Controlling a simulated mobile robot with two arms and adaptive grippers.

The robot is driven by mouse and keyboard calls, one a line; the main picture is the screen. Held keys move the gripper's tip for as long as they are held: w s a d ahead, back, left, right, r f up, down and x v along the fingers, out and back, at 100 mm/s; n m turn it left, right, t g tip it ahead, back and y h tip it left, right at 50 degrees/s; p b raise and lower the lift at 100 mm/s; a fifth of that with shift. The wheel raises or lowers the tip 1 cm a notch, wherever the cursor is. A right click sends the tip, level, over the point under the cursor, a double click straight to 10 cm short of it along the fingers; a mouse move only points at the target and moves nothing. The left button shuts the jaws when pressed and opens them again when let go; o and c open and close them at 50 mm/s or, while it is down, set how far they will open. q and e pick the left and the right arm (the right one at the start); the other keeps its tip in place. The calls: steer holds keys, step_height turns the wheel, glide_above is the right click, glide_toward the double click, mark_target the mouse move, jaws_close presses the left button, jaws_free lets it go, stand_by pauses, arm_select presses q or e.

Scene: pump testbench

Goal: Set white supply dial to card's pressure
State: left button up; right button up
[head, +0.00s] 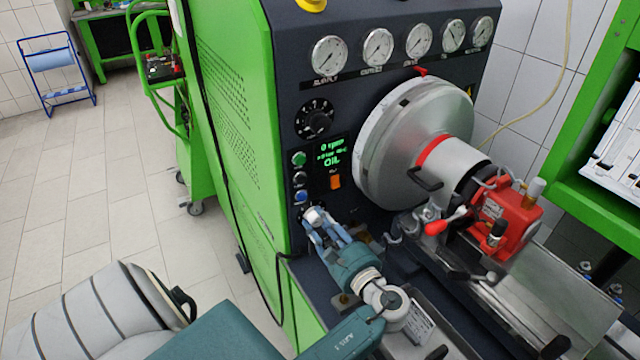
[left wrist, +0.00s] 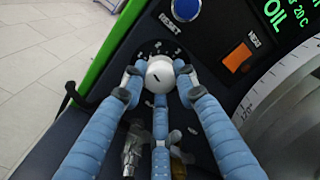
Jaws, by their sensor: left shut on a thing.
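The white supply dial (left wrist: 159,74) is a round white knob with a short dark mark, low on the dark front panel below the blue RESET button. Small scale marks show around it. My left gripper (head: 316,220) is at the panel's lower left corner. In the left wrist view its blue fingers (left wrist: 160,86) are closed around the dial. The supply gauge (head: 329,56) is the leftmost of several round gauges on top; its reading is too small to tell. White printed sheets (head: 615,150) lie at the right; I cannot tell whether they are the card. My right gripper is not in view.
The display (head: 331,153) shows green text with OIL. A black selector knob (head: 314,118) and buttons (head: 299,158) sit above my gripper. A large metal disc (head: 400,140) and red pump (head: 505,215) stand close at the right. Open floor (head: 90,190) lies left.

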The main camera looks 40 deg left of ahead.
arm_select(q)
steer(key=m+p, duration=0.3)
steer(key=m, duration=0.1)
steer(key=shift+s+m, duration=0.1)
steer(key=shift+m, duration=0.3)
steer(key=shift+p, duration=0.35)
steer(key=o, duration=0.9)
steer(key=shift+c, duration=0.2)
steer(key=shift+r, duration=0.1)
steer(key=shift+d, duration=0.15)
steer(key=v, duration=0.7)
